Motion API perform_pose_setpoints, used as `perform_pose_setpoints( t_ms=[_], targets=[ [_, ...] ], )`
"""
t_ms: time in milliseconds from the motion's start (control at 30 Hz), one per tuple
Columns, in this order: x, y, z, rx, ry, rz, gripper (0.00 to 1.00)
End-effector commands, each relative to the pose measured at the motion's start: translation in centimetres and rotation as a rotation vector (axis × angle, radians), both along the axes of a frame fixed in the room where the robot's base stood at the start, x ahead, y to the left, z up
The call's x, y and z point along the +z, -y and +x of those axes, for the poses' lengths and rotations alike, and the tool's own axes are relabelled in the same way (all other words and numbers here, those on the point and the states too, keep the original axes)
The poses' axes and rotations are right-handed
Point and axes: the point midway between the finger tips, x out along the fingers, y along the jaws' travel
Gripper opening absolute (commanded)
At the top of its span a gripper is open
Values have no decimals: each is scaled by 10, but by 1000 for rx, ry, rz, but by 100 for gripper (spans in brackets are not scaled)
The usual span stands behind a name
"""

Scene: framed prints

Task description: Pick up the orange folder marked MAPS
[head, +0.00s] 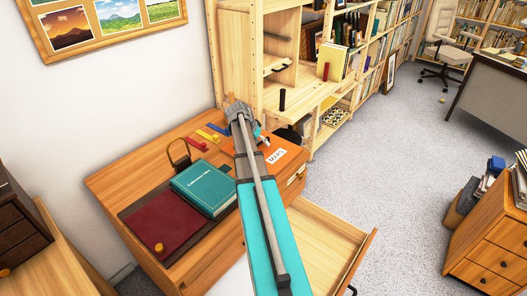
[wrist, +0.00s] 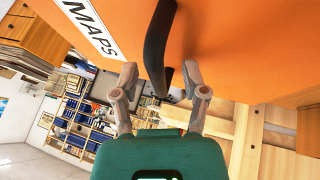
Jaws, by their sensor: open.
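The orange folder with a white MAPS label (head: 276,156) is at the far right end of the wooden desk, partly hidden by my arm in the head view. In the wrist view its orange face (wrist: 230,40) fills the top, with the MAPS label (wrist: 90,28) at upper left. A black handle-like strip (wrist: 160,40) runs down from it. My gripper (wrist: 160,74) is open, one fingertip on each side of the strip's lower end, with gaps visible. My arm mostly hides the gripper in the head view.
An open drawer (head: 330,245) juts out at the desk's front. Wooden shelves (head: 285,50) stand behind. Grey floor (head: 400,170) is clear to the right.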

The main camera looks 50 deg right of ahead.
Motion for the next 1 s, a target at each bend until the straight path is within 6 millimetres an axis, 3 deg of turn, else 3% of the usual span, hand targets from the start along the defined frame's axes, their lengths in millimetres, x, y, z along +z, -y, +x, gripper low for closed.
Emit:
perform_pose_setpoints(
  t_ms=[467,767,800,1000],
  targets=[
    [0,0,0,0,0,0,57],
    [0,0,0,0,0,0,4],
    [0,0,0,0,0,0,0],
    [0,0,0,0,0,0,0]
  ],
)
